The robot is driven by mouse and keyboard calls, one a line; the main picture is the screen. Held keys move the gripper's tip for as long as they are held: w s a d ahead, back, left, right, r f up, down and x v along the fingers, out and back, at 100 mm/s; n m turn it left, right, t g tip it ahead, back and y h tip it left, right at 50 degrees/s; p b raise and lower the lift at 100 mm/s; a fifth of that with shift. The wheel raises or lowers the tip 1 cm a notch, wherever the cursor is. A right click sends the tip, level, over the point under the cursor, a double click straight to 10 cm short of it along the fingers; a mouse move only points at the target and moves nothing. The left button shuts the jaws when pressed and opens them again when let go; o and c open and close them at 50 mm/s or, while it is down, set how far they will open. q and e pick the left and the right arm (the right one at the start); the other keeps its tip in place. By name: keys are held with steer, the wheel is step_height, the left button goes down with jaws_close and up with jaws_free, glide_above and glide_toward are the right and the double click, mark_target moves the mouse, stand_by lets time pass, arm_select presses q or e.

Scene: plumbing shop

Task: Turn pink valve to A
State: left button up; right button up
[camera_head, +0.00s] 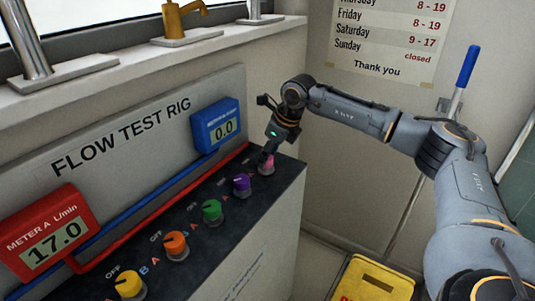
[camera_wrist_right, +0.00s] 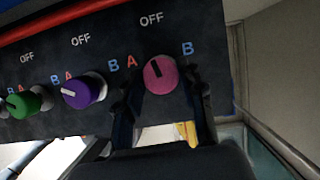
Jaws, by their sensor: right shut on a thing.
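The pink valve (camera_wrist_right: 161,75) is a round knob at the right end of the dark panel, with a black pointer line aimed roughly up toward OFF, leaning slightly left. The red letter A (camera_wrist_right: 131,62) is at its upper left and the blue letter B (camera_wrist_right: 188,48) at its upper right. My right gripper (camera_wrist_right: 160,100) is shut on the pink valve, one finger on each side. In the head view the right gripper (camera_head: 268,152) comes down on the knob (camera_head: 267,166) from above and partly covers it. My left gripper is not in view.
Purple (camera_head: 242,186), green (camera_head: 212,212), orange (camera_head: 175,246) and yellow (camera_head: 129,285) knobs line the panel to the left. Red meter A (camera_head: 52,235) reads 17.0; the blue meter (camera_head: 216,125) reads 0.0. A yellow sign (camera_head: 373,280) stands below right.

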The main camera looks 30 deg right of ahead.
steer(key=n+y, duration=0.1)
steer(key=n, duration=0.1)
steer(key=n+g+p, duration=0.1)
steer(key=n, duration=0.2)
steer(key=shift+w+d+r+n+y, duration=0.1)
steer(key=shift+w+n+y, duration=0.05)
steer(key=shift+n+y, duration=0.2)
steer(key=shift+n+g+y+p, duration=0.35)
steer(key=shift+n+g+p, duration=0.35)
steer(key=shift+n, duration=1.15)
steer(key=shift+d, duration=0.1)
steer(key=o, duration=1.2)
